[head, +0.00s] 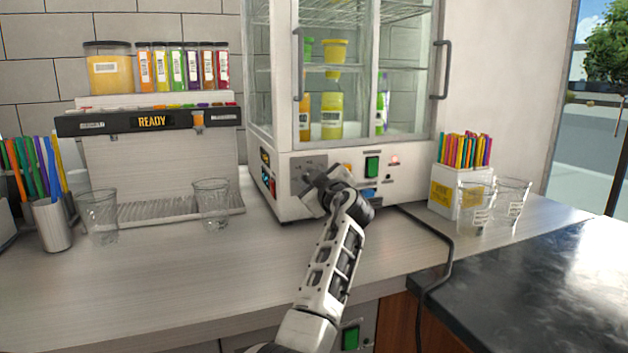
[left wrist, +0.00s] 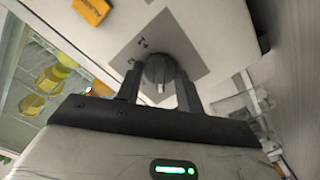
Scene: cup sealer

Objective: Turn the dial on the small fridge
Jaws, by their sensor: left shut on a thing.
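The small fridge (head: 412,182) is a white cabinet with glass doors on the counter, in the middle of the head view. My left gripper (head: 318,181) is at the grey plate on its lower front and hides the dial there. In the left wrist view the dark round dial (left wrist: 159,70) sits on a grey plate (left wrist: 178,38) with small marks. My left gripper (left wrist: 158,90) has a finger on each side of the dial and is shut on it. My right gripper is in neither view.
A green switch (head: 372,167) is right of the gripper. A dispenser (head: 160,170) and two clear glasses (head: 211,203) stand to the left. A straw box (head: 458,192), more glasses and a black cable (head: 446,262) are at the right. The front counter (head: 200,280) is clear.

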